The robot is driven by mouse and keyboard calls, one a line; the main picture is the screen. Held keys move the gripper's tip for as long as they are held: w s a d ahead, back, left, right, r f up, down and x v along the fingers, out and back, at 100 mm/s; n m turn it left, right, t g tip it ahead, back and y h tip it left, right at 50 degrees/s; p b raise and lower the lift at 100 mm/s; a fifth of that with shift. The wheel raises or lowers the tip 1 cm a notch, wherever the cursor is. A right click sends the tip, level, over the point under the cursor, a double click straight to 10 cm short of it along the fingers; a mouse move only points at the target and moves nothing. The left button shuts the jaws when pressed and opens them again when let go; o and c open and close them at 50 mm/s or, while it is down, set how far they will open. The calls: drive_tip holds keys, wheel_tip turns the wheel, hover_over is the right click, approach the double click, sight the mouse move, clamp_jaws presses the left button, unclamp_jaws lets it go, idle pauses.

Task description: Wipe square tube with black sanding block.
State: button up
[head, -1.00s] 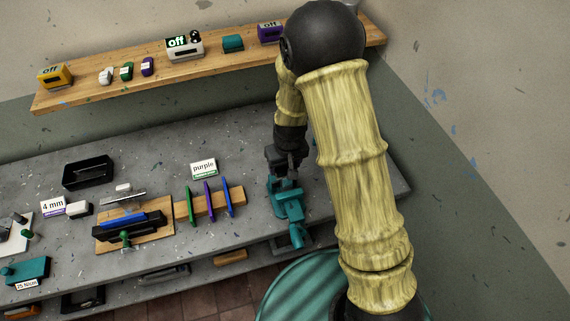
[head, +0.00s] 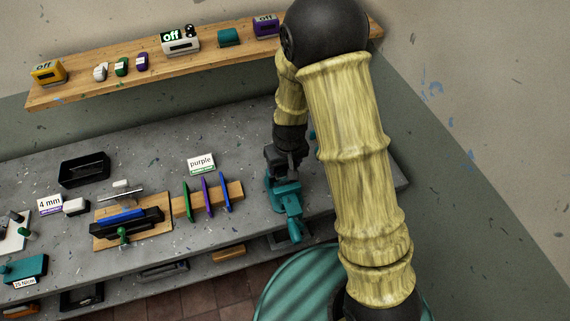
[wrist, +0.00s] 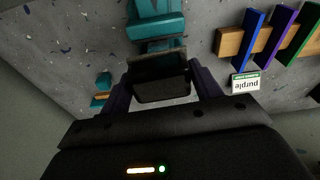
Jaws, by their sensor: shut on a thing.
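My gripper (head: 282,160) is over the back end of the teal vise (head: 290,204) at the right part of the bench. In the wrist view my gripper (wrist: 160,88) has its two dark fingers shut on the black sanding block (wrist: 162,86). The block lies between the fingertips, just in front of the teal vise (wrist: 155,22). I cannot tell whether the block touches anything there. I cannot make out the square tube clearly; the block and my gripper cover the area at the vise jaws.
Left of the vise, a wooden rack (head: 235,190) holds green, purple and blue upright pieces, with a "purple" card (head: 201,163) behind. A black tray (head: 84,169) and a wooden board (head: 103,232) with tools lie farther left. A shelf (head: 210,50) with several devices runs along the wall.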

drive_tip(key=shift+w+a, duration=0.15)
drive_tip(key=shift+w, duration=0.35)
drive_tip(key=shift+w+a, duration=0.15)
drive_tip(key=shift+w, duration=0.35)
drive_tip(key=shift+s, duration=0.15)
drive_tip(key=shift+s+d, duration=0.2)
drive_tip(key=shift+s, duration=0.3)
drive_tip(key=shift+s+d, duration=0.15)
drive_tip(key=shift+s, duration=0.3)
drive_tip(key=shift+w+a, duration=0.2)
drive_tip(key=shift+w, duration=0.35)
drive_tip(key=shift+w+a, duration=0.15)
drive_tip(key=shift+w, duration=0.4)
